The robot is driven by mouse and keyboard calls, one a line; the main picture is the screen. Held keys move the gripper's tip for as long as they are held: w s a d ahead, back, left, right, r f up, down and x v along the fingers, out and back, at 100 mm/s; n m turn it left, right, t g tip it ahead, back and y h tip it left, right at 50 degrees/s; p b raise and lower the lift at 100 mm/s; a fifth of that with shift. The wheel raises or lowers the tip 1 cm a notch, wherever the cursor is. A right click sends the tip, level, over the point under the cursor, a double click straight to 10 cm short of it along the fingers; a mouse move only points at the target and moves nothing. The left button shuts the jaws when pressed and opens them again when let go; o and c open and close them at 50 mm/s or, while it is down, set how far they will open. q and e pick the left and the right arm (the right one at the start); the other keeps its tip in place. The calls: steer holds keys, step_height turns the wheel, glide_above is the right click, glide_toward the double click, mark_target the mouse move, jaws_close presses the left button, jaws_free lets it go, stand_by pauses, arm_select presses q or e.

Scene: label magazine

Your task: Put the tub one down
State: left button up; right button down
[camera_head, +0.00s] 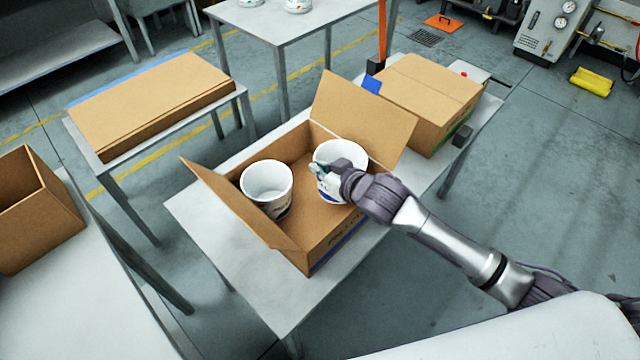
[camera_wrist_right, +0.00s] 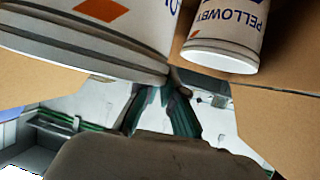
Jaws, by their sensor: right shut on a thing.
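An open cardboard box (camera_head: 335,240) stands on the grey table with its flaps spread. One white tub (camera_head: 267,184) stands inside at the left; it also shows in the wrist view (camera_wrist_right: 226,35). A second white tub (camera_head: 340,155) is at the box's right side, looking upright. My right gripper (camera_head: 322,172) is shut on this second tub at its rim. In the wrist view this tub (camera_wrist_right: 100,30) looms large at the upper left, with my green-padded fingers (camera_wrist_right: 160,92) at its rim. I cannot tell whether its base touches the box floor. My left gripper is out of view.
A closed cardboard box (camera_head: 425,95) stands behind on the same table (camera_head: 215,235). A flat carton (camera_head: 150,100) lies on a side table, and an open box (camera_head: 35,210) stands at far left. More white tubs (camera_head: 298,5) stand on the back table.

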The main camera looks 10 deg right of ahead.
step_height(320, 180, down, 5)
steer(key=shift+b, duration=0.3)
steer(key=c, duration=1.3)
jaws_free()
steer(key=p+v, duration=0.1)
steer(key=v, duration=1.1)
steer(key=shift+s, duration=0.15)
